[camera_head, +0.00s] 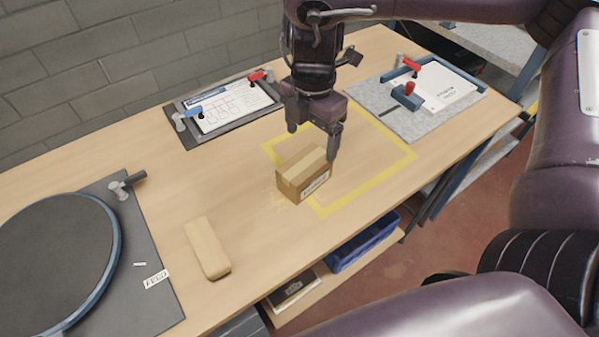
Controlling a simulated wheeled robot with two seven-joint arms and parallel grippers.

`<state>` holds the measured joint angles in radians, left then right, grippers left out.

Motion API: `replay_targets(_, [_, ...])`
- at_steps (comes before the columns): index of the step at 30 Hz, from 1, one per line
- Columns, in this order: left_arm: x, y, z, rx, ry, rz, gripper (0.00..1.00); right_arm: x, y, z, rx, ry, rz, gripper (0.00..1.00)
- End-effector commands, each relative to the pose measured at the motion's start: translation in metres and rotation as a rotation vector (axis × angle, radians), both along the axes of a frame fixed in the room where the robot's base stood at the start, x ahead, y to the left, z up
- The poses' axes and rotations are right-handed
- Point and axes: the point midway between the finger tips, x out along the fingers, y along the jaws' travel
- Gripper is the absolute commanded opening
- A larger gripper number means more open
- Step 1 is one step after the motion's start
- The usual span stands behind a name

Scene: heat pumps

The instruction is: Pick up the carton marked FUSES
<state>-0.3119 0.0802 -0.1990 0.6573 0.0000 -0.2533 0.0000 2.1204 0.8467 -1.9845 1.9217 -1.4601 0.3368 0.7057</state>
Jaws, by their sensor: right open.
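A small brown cardboard carton (302,176) with a paler tape strip along its top sits on the wooden table, at the left edge of a yellow taped outline. Its front side has a white label with dark print too small to read. My right gripper (312,143) points down just above and behind the carton, its fingers apart. One finger shows at the carton's far left, the other close to its right end. I cannot tell whether either finger touches it. My left gripper is not in view.
A wooden block (207,248) lies left of the carton. A round dark plate (55,262) on a grey mat is at the left. Clamped boards stand at the back (235,107) and right (440,88). A blue bin (362,243) is below. The yellow outline's inside (362,158) is mostly clear.

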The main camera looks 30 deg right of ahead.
Motion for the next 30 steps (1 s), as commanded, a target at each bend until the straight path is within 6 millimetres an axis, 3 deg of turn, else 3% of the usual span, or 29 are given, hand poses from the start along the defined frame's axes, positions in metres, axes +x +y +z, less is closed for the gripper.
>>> replay_targets(1, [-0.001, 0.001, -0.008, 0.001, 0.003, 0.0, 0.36, 0.0, 0.0, -0.009, 0.0, 0.0, 0.0, 0.82])
replay_targets(5, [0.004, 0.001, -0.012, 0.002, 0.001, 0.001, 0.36, -0.001, 0.0, -0.021, 0.001, 0.003, 0.0, 0.82])
replay_targets(9, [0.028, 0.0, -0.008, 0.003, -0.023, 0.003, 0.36, -0.001, 0.002, -0.036, 0.0, 0.002, 0.001, 0.82])
replay_targets(16, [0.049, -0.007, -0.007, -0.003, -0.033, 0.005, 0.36, -0.001, 0.01, -0.069, 0.0, 0.004, 0.0, 0.82])
replay_targets(19, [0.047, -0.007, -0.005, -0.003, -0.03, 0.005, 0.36, -0.001, 0.009, -0.078, -0.002, 0.002, 0.0, 0.82])
replay_targets(28, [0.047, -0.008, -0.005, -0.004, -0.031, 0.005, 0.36, -0.001, 0.009, -0.085, 0.0, 0.0, 0.0, 0.82])
replay_targets(30, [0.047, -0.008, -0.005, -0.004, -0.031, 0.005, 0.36, 0.0, 0.009, -0.085, 0.0, 0.0, 0.001, 0.75])
